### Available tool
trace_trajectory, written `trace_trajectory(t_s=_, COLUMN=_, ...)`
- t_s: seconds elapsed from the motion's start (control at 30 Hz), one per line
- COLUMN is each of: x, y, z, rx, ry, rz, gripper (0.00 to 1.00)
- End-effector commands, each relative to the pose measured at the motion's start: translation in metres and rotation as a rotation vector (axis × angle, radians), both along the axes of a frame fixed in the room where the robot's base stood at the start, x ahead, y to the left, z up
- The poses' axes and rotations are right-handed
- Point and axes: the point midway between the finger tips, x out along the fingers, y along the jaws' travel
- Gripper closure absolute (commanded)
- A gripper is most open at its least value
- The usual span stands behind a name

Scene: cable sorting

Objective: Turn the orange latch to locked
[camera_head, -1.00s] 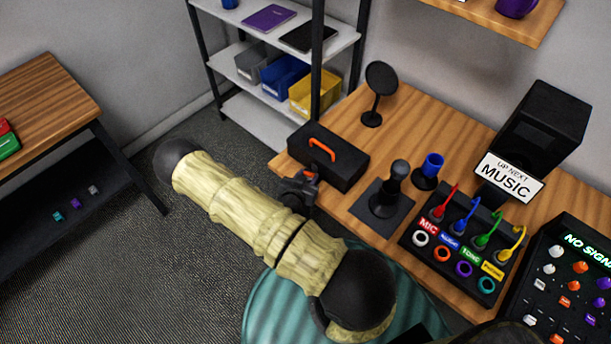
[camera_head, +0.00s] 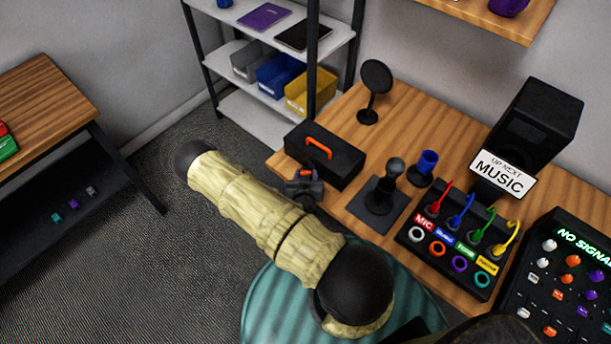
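A black box (camera_head: 343,160) with an orange handle-like bar (camera_head: 319,147) on its top stands at the left end of the wooden desk. A small orange piece (camera_head: 307,172) shows low at the box's front left, right by my gripper; I cannot tell whether this piece is the latch or part of my gripper. My gripper (camera_head: 306,187) is dark and small in the view, close to the front of the box. Its fingers are too small and dark to tell whether they are open or touch anything. My arm hides the floor below it.
On the wooden desk (camera_head: 345,112) stand a round black stand (camera_head: 376,80), a joystick-like device (camera_head: 384,190), a blue cup (camera_head: 428,163), a cable panel (camera_head: 490,262), a speaker (camera_head: 542,118) and a "MUSIC" sign (camera_head: 502,174). A shelf (camera_head: 260,118) with bins stands behind.

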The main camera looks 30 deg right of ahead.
Motion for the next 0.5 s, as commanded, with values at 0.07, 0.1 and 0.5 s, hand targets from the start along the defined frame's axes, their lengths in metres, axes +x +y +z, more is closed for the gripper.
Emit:
trace_trajectory(t_s=0.07, x=0.0003, y=0.0, z=0.0003, rx=-0.001, ry=-0.001, rz=0.0, gripper=0.44)
trace_trajectory(t_s=0.1, x=0.0001, y=-0.0002, z=0.0002, rx=0.0, ry=0.0, rz=-0.001, gripper=0.42)
trace_trajectory(t_s=0.5, x=-0.0021, y=-0.0027, z=-0.0004, rx=-0.002, ry=0.005, rz=-0.009, gripper=0.42)
